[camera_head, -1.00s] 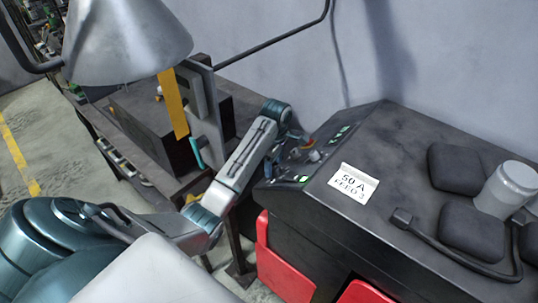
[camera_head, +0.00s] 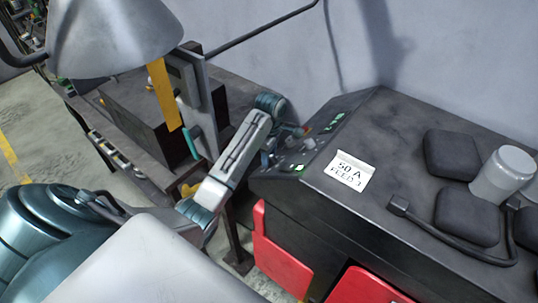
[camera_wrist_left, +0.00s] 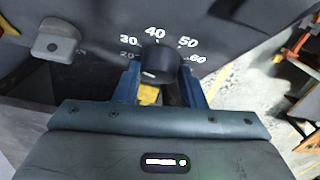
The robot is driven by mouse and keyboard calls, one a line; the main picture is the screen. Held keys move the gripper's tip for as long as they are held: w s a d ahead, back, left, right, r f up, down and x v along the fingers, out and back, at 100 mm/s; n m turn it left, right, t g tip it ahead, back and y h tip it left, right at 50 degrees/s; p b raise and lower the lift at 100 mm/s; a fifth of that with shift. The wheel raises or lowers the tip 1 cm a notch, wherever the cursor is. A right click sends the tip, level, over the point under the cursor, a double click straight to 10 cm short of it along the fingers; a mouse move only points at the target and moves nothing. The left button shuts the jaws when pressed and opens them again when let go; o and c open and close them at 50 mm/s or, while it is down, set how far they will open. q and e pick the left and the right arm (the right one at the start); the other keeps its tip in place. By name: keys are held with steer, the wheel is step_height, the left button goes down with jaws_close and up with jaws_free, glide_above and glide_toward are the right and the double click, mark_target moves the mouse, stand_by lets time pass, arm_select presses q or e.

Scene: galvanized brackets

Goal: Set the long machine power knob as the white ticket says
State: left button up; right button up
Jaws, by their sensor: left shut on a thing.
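The white ticket (camera_head: 349,171) lies on top of the dark machine (camera_head: 400,125) in the head view. Its first line reads "50 A"; the second line looks like "FEED" and a digit. In the left wrist view the dark round power knob (camera_wrist_left: 160,60) sits below a printed scale running 20, 30, 40, 50, 60, with 40 above it. A small pale mark shows on the knob's near side. My left gripper (camera_wrist_left: 158,74) is shut on the knob, one blue finger at each side. In the head view my left forearm mostly hides the knob. My right gripper is out of view.
A grey lever-like part (camera_wrist_left: 55,40) is left of the knob in the wrist view. Green displays (camera_head: 335,121) stand on the machine's sloped panel. Red panels (camera_head: 280,258) are on its front. A grey lamp shade (camera_head: 115,35) hangs above the bench at left.

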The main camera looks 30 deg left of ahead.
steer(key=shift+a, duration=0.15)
arm_select(q)
steer(key=shift+s+a+f+m+t, duration=0.1)
steer(key=shift+s+m+t, duration=0.05)
steer(key=shift+m+t, duration=0.45)
steer(key=shift+s+m+t, duration=0.1)
steer(key=shift+m+t, duration=0.6)
steer(key=shift+m, duration=0.3)
steer(key=m+t+h, duration=0.1)
steer(key=m+t, duration=0.1)
steer(key=m, duration=0.1)
steer(key=shift+a, duration=0.15)
steer(key=shift+m+t+h, duration=0.5)
steer(key=shift+m+t, duration=0.1)
steer(key=shift+m, duration=0.4)
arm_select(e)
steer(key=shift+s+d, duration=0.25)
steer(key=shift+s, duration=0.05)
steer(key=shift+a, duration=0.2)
arm_select(q)
steer(key=o, duration=1)
steer(key=shift+f, duration=0.1)
